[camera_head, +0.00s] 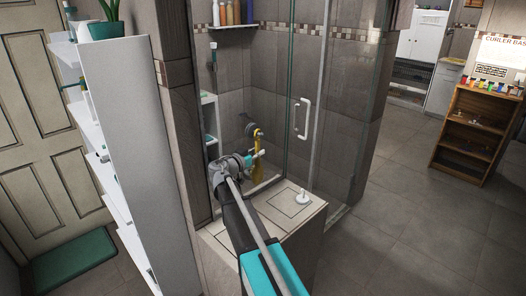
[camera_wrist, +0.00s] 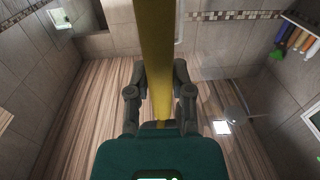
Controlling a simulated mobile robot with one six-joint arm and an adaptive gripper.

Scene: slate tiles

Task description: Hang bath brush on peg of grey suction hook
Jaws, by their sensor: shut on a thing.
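The yellow bath brush (camera_head: 258,173) is upright inside the shower, in front of the tiled back wall. In the wrist view its yellow shaft (camera_wrist: 158,50) runs from the top edge down between the two fingers. My gripper (camera_head: 254,158) is shut on this shaft, and it also shows in the wrist view (camera_wrist: 160,78). A small grey round piece (camera_head: 250,129) shows by the upper end of the brush. It looks like the grey suction hook, but its peg is too small to make out. I cannot tell whether the brush touches it.
The glass shower door (camera_head: 333,110) with a white handle (camera_head: 301,118) stands right of my arm. Bottles (camera_head: 229,14) line a high shelf. A tall white shelf unit (camera_head: 130,130) is at the left.

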